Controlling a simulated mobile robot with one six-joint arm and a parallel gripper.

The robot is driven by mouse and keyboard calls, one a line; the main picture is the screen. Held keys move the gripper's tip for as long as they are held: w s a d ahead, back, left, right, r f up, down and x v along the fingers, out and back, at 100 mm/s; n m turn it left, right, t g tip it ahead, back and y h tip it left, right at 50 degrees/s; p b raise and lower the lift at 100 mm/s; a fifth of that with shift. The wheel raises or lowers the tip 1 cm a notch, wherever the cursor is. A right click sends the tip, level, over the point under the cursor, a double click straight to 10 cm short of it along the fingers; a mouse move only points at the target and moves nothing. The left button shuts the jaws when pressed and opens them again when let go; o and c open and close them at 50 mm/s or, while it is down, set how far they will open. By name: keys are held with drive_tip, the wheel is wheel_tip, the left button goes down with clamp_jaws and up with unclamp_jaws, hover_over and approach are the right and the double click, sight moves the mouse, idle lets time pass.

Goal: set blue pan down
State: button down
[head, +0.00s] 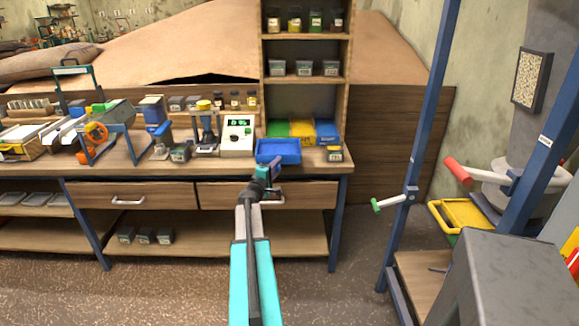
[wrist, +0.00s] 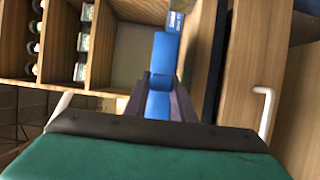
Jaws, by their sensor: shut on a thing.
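The blue pan (head: 278,148) is a shallow rectangular tray at the front right of the workbench (head: 330,168), in front of the shelf unit. My gripper (head: 272,170) reaches it from the front and is shut on its near side. In the wrist view the blue pan (wrist: 160,58) shows as a narrow blue strip running away from between the dark fingers of my gripper (wrist: 158,100). I cannot tell whether the pan touches the bench top or hangs just above it.
A white device with a green display (head: 238,135) stands left of the pan. Behind are green (head: 278,128), yellow (head: 302,129) and blue bins (head: 325,132). A drawer handle (head: 268,201) is below.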

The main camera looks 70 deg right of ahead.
sight(288, 159)
drive_tip(key=shift+s+d+f+p, duration=0.1)
drive_tip(key=shift+s+d+p, duration=0.25)
drive_tip(key=shift+d, duration=0.9)
drive_tip(key=shift+s+d+f+p, duration=0.1)
drive_tip(key=shift+s+d+p, duration=0.25)
drive_tip(key=shift+d, duration=0.9)
drive_tip(key=shift+s+d+f+p, duration=0.15)
drive_tip(key=shift+s+d, duration=0.25)
drive_tip(key=shift+d, duration=0.85)
drive_tip(key=shift+r, duration=0.1)
drive_tip(key=shift+s+d, duration=0.2)
drive_tip(key=shift+d, duration=0.4)
drive_tip(key=shift+f+p, duration=0.8)
drive_tip(key=shift+f, duration=1.1)
drive_tip(key=c, duration=1.5)
unclamp_jaws()
drive_tip(key=shift+f, duration=0.1)
drive_tip(key=shift+w+a+b, duration=0.2)
drive_tip(key=shift+a+b, duration=1.45)
drive_tip(key=shift+a, duration=4.4)
